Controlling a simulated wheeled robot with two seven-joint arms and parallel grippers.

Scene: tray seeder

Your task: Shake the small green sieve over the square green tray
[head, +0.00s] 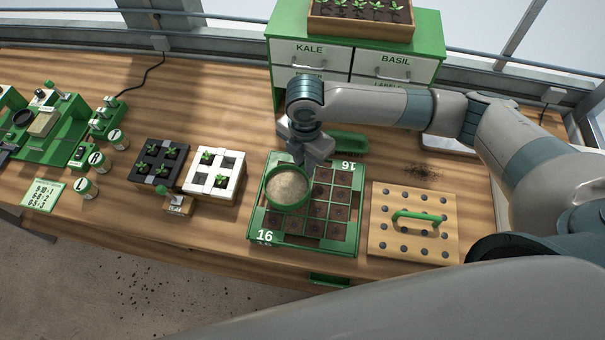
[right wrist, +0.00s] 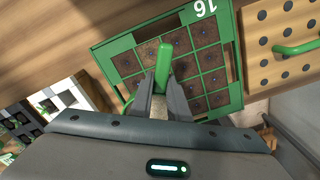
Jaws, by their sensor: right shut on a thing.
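The small green sieve (head: 288,204) is round, with pale grainy stuff inside. In the head view it is over the left part of the square green tray (head: 302,246), which is marked 16 and has square cells of dark soil. My right gripper (head: 304,163) is shut on the sieve's handle, behind the bowl. In the right wrist view the gripper (right wrist: 165,88) holds the green handle (right wrist: 164,62) above the tray (right wrist: 232,75); the bowl is mostly hidden there. The sieve looks roughly level. My left gripper is not in view.
A wooden board with holes and a green handle (head: 378,243) lies right of the tray. A white cell block (head: 233,187) and a black one (head: 140,172) with seedlings stand left. A green drawer cabinet (head: 428,35) stands behind. Spilled soil (head: 421,172) lies back right.

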